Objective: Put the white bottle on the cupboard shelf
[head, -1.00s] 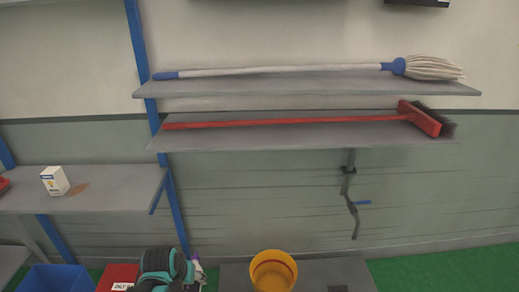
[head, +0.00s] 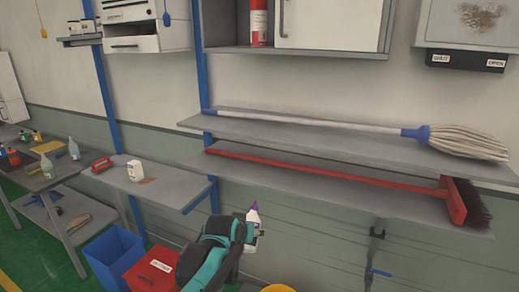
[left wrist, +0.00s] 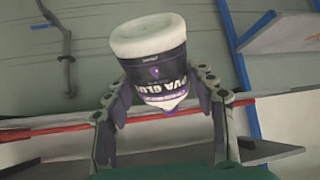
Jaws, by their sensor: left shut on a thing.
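The white bottle (head: 253,214) with a purple cap shows just beyond my left gripper (head: 247,234) in the head view. In the left wrist view the white bottle (left wrist: 147,38) has a dark purple label reading PVA GLUE and appears inverted. The fingers of my left gripper (left wrist: 163,118) are around it, shut on it. The cupboard (head: 385,22) is on the wall at the top of the head view. Its open left part holds a red can, standing on the cupboard shelf (head: 232,48). A white door covers the middle. My right gripper is out of view.
Two grey wall shelves between bottle and cupboard carry a mop (head: 455,140) and a red broom (head: 330,173). Blue (head: 113,258) and red (head: 150,272) bins stand below. Cupboard space beside the can looks free.

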